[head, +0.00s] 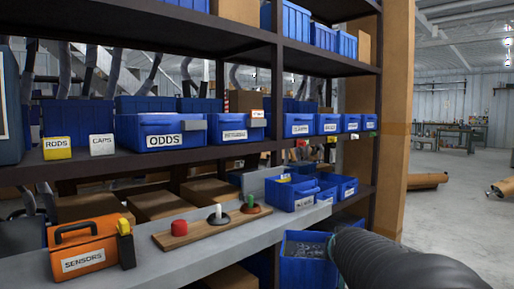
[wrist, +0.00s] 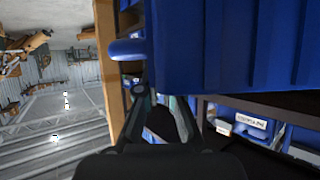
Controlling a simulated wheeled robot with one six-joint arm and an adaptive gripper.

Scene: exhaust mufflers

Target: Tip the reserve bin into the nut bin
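A blue bin (head: 305,270) with small dark grey pieces in it is in front of the shelf, just below the worktop edge. My gripper is at its right side, at the end of my dark arm, with its fingers hidden in the head view. In the wrist view the blue bin (wrist: 235,45) fills the upper right, and the fingers of my gripper (wrist: 158,95) reach to its wall and appear shut on it. The bin looks roughly upright. Open blue bins (head: 290,197) stand on the worktop behind it; their label text is too small to read.
The grey worktop (head: 200,255) carries an orange SENSORS case (head: 85,250) and a wooden board (head: 195,232) with knobs. A shelf above holds blue bins, including ODDS (head: 163,132). A brown post (head: 393,120) rises at the right. Open floor lies beyond it.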

